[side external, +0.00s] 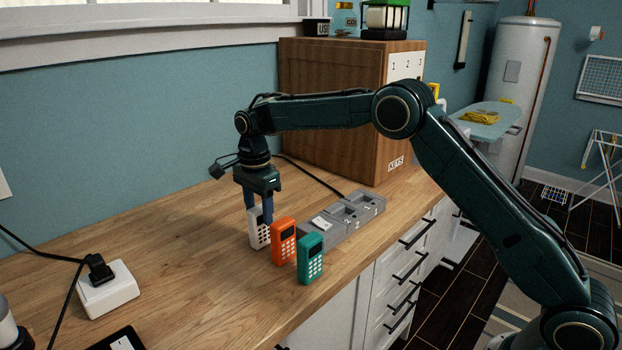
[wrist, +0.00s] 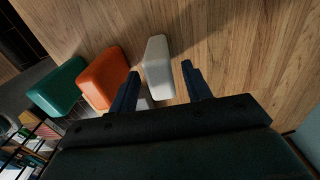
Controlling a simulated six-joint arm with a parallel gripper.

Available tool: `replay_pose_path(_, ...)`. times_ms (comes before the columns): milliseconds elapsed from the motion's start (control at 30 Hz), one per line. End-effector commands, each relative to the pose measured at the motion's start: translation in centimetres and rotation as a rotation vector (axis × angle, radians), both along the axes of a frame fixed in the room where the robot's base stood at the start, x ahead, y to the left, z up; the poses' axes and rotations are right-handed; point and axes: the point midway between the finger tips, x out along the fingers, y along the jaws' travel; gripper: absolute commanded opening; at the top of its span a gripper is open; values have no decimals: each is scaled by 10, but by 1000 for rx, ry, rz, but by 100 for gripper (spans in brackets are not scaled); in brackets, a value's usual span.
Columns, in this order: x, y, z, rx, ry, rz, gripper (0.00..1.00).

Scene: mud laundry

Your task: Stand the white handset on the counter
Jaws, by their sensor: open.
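The white handset (side external: 254,238) stands upright on the wooden counter (side external: 190,262), at the left end of a row of handsets. Its top shows in the wrist view (wrist: 158,66). My gripper (side external: 259,217) points down at it in the side view, with the blue fingers in front of part of its face. In the wrist view my gripper (wrist: 160,82) is open, with one fingertip on each side of the white handset. Whether either finger touches it I cannot tell. An orange handset (side external: 283,252) and a teal handset (side external: 303,272) stand upright to its right.
The orange handset (wrist: 103,88) is close beside one finger. A grey charging dock (side external: 352,214) lies behind the handsets. A wooden cabinet (side external: 330,110) stands at the back. A white socket box (side external: 108,288) is at the left. The counter between is clear.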

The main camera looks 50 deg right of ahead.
Motion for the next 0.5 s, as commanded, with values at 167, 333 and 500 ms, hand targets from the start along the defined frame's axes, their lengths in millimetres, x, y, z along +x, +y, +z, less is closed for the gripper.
replay_pose_path(167,0,0,2,0,-1,0,49)
replay_pose_path(333,0,0,12,0,-1,0,49)
replay_pose_path(500,1,0,33,1,-4,0,49)
